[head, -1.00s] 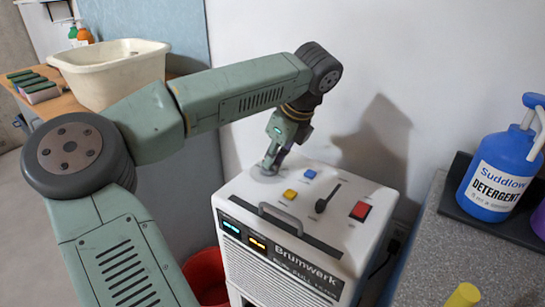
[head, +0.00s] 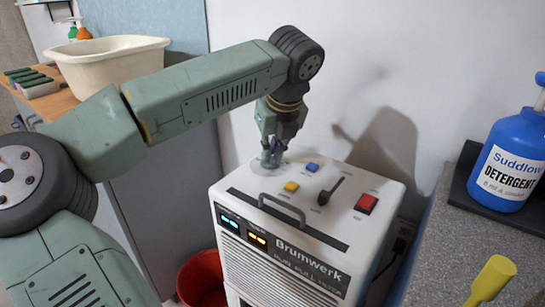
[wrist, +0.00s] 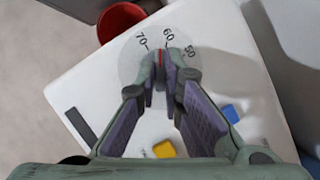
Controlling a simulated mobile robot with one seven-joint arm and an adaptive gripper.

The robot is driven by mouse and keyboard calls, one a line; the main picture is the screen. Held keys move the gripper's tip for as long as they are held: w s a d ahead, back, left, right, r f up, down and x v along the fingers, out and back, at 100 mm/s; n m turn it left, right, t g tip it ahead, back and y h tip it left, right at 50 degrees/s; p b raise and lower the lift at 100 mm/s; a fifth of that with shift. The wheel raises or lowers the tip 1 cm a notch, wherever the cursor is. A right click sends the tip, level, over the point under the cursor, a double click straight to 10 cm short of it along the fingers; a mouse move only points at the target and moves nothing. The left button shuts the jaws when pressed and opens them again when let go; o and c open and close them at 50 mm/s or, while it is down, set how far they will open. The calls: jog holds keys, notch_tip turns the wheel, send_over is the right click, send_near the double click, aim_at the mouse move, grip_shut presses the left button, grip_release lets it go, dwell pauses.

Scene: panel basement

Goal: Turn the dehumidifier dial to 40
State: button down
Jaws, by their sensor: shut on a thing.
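The dehumidifier (head: 300,262) is a white box marked Brumwerk, with its controls on top. Its dial sits in a grey round scale (head: 257,169) at the top's back left corner. The wrist view shows this scale (wrist: 132,70) with the numbers 70, 60 and 50. My gripper (head: 270,160) points down at the dial and is shut on its knob. In the wrist view my gripper (wrist: 165,62) has one finger on each side of the knob, with a red mark (wrist: 160,58) between the fingertips, close to 60. The fingers hide most of the knob. No 40 is visible.
Beside the dial are a yellow button (head: 291,186), a blue button (head: 312,167), a black lever (head: 330,191), a red switch (head: 367,203) and a carry handle (head: 282,207). A red bucket (head: 203,280) stands left. Detergent (head: 510,160) stands on the right counter.

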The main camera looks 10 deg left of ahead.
jog(key=m, duration=0.2)
jog(key=m+h, duration=0.1)
jog(key=m+t+h, duration=0.1)
jog(key=m, duration=0.1)
jog(key=shift+a+m+b, duration=0.3)
jog(key=shift+b, duration=0.1)
jog(key=m+h+p, duration=0.1)
jog(key=m+h, duration=0.1)
jog(key=m, duration=0.3)
jog(key=shift+a+r, duration=0.1)
jog(key=shift+a, duration=0.05)
jog(key=m+h+p, duration=0.1)
jog(key=m, duration=0.2)
jog(key=m+g+h+p, duration=0.1)
jog(key=m+p, duration=0.1)
jog(key=shift+w+a+m, duration=0.15)
jog(key=shift+m, duration=0.25)
jog(key=shift+w+m+g+h+p, duration=0.1)
jog(key=shift+m+g+h+p, duration=0.15)
jog(key=shift+m+g+p, duration=0.55)
jog(key=shift+m+g+h+p, duration=0.1)
jog(key=shift+m+h+p, duration=0.3)
jog(key=shift+m, duration=0.9)
jog(key=c, duration=1.7)
grip_release()
